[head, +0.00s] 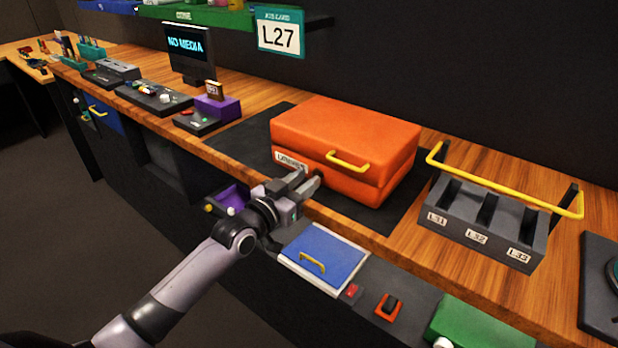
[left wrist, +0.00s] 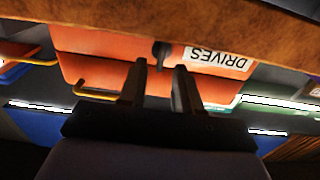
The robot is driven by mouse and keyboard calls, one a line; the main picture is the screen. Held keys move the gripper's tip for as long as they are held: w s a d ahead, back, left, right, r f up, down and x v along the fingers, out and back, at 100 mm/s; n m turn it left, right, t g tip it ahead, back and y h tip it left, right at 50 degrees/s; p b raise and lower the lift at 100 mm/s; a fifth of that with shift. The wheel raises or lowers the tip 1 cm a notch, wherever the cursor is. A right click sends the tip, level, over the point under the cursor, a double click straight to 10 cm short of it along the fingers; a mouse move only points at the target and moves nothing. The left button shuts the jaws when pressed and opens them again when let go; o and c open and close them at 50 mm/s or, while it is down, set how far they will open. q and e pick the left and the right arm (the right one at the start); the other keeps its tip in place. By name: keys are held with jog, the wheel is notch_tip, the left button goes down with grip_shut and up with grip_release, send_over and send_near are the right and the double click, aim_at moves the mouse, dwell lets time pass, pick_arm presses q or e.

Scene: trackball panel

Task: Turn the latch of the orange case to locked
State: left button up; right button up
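The closed orange case (head: 350,140) lies on a dark mat on the wooden counter, with a yellow handle (head: 347,161) on its front. In the left wrist view the case (left wrist: 110,45) appears upside down, with a white label reading DRIVES (left wrist: 220,60). Beside the label is a small dark latch (left wrist: 161,52) on the case front. My left gripper (head: 310,180) is in front of the case near the label. Its two fingers (left wrist: 160,66) are apart, with the latch in line with the gap; I cannot tell whether they touch it. My right gripper is not in view.
A slotted grey rack (head: 480,235) with a yellow rail (head: 505,180) stands right of the case. A purple box (head: 218,107) and a dark screen (head: 189,52) stand left. Below the counter edge are a blue panel (head: 325,255) and a green block (head: 480,325).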

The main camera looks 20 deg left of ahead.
pick_arm(q)
jog(key=shift+x, duration=0.95)
grip_shut()
